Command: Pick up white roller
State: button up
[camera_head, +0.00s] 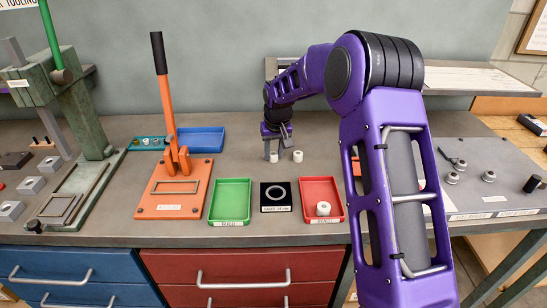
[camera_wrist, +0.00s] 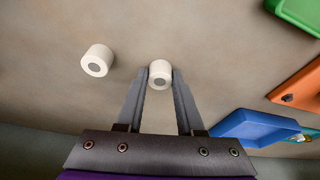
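My gripper (camera_head: 275,153) points down at the back of the bench, seen beyond my arm. A small white roller (camera_wrist: 160,75) with a grey end lies between its two fingertips (camera_wrist: 160,80) in the wrist view. The fingers stand close on both sides of it; I cannot tell whether they press on it. It also shows low between the fingers in the head view (camera_head: 273,158). A second white roller (camera_wrist: 97,60) stands free beside the gripper, and just to its right in the head view (camera_head: 298,156). A third white roller (camera_head: 323,208) sits in the red tray (camera_head: 309,186).
In front are a green tray (camera_head: 230,183) and a black plate with a ring (camera_head: 276,208). A blue tray (camera_head: 201,129) and an orange lever press (camera_head: 150,201) stand left. A green fly press (camera_head: 75,115) is at far left. My arm hides part of the right bench.

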grip_shut()
